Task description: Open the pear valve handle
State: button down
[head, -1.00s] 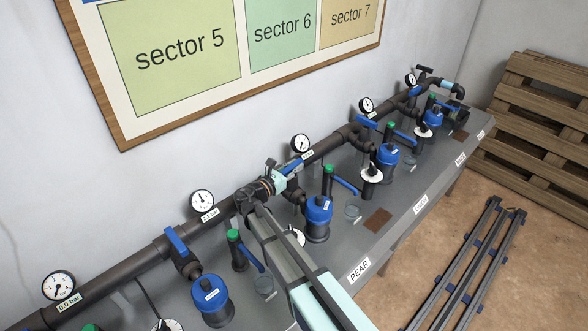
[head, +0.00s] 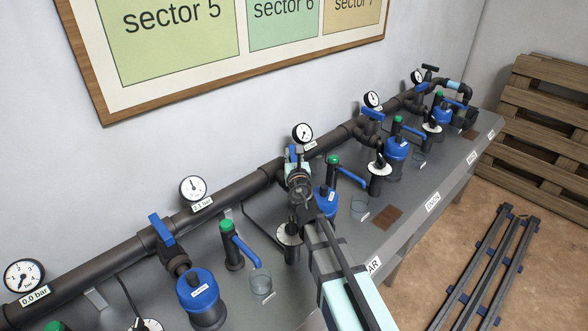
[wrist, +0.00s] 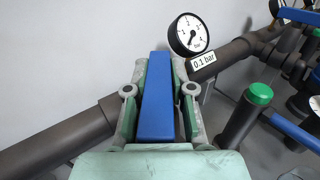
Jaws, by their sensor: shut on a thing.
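The pear valve handle (wrist: 157,105) is a flat blue bar. In the wrist view it lies between the two fingers of my gripper (wrist: 160,100), which is shut on it. The handle lies at an angle across the dark pipe (wrist: 60,140). In the head view my gripper (head: 298,172) sits over the pipe, and the handle (head: 293,153) shows as a small blue piece beyond the fingers. The valve body under the handle is hidden. The PEAR label (head: 374,266) on the bench edge is partly covered by my arm.
A pressure gauge (wrist: 188,35) with a 0.1 bar tag stands just beyond the handle. A green-capped post (wrist: 245,115) with a blue lever is at right. Blue-topped filters (head: 198,292) and another blue valve handle (head: 162,229) line the bench. A pallet (head: 545,130) leans at right.

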jog(key=n+g+y+b, duration=0.1)
jog(key=y+b, duration=0.1)
jog(key=n+y+b, duration=0.2)
jog(key=y+b, duration=0.1)
jog(key=shift+w+a+f+n+g, duration=0.1)
jog(key=shift+w+f+n+g, duration=0.1)
jog(key=shift+n+g, duration=0.15)
jog(key=n+g+y+b, duration=0.1)
jog(key=n+g+y, duration=0.1)
jog(key=y, duration=0.1)
jog(key=shift+s+a+r+b, duration=0.1)
jog(key=shift+s+r+b, duration=0.05)
jog(key=shift+b, duration=0.25)
jog(key=shift+s+a+n+g+y+b, duration=0.15)
jog(key=shift+n+g+y+b, duration=0.15)
jog(key=shift+n+g+y, duration=0.55)
jog(key=shift+r, duration=0.1)
jog(key=c, duration=1)
grip_release()
jog(key=shift+s, duration=0.1)
notch_tip(320, 180, up, 10)
